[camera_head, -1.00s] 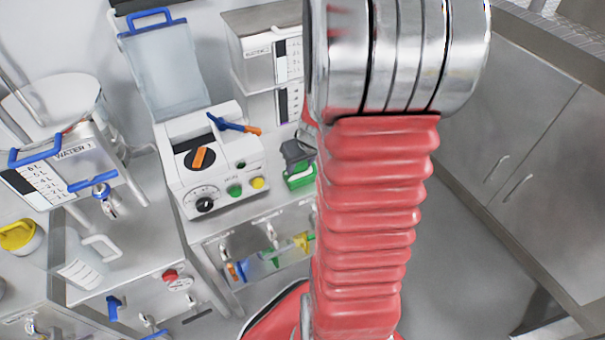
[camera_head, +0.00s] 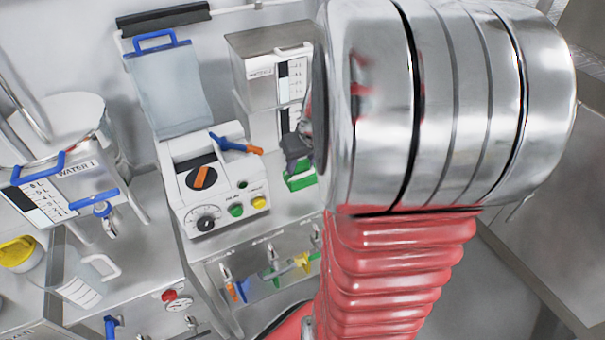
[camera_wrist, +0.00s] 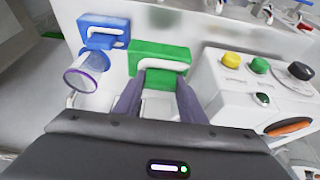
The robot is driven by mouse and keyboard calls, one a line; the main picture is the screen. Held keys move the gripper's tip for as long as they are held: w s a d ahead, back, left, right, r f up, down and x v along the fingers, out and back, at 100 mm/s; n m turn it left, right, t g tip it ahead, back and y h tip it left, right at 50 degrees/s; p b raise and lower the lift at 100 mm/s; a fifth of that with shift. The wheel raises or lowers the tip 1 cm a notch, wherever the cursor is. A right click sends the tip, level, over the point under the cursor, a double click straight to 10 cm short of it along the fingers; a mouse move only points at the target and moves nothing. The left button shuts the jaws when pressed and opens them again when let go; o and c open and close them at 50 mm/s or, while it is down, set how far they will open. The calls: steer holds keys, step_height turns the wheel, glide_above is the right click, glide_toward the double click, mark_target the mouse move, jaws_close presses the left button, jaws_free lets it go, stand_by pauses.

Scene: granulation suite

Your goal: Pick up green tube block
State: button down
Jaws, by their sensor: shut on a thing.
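The green tube block (camera_wrist: 175,50) is a green rectangular block with a white bent tube on its front, in the wrist view. My gripper (camera_wrist: 162,82) has its two dark fingers on either side of the block's lower front, around the white tube, and is shut on it. The green tube block also shows in the head view (camera_head: 300,181), just below my gripper (camera_head: 294,164). My arm hides part of the area to its right there. Whether the block touches a surface is hard to tell.
A white control box (camera_head: 213,178) with knobs and buttons stands left of the block. In the wrist view, a blue block (camera_wrist: 103,32) with a white tube and a clear cylinder (camera_wrist: 88,70) sit left of it. A metal container (camera_head: 268,75) stands behind.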

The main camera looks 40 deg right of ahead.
steer(key=shift+r, duration=0.95)
steer(key=shift+s, duration=0.15)
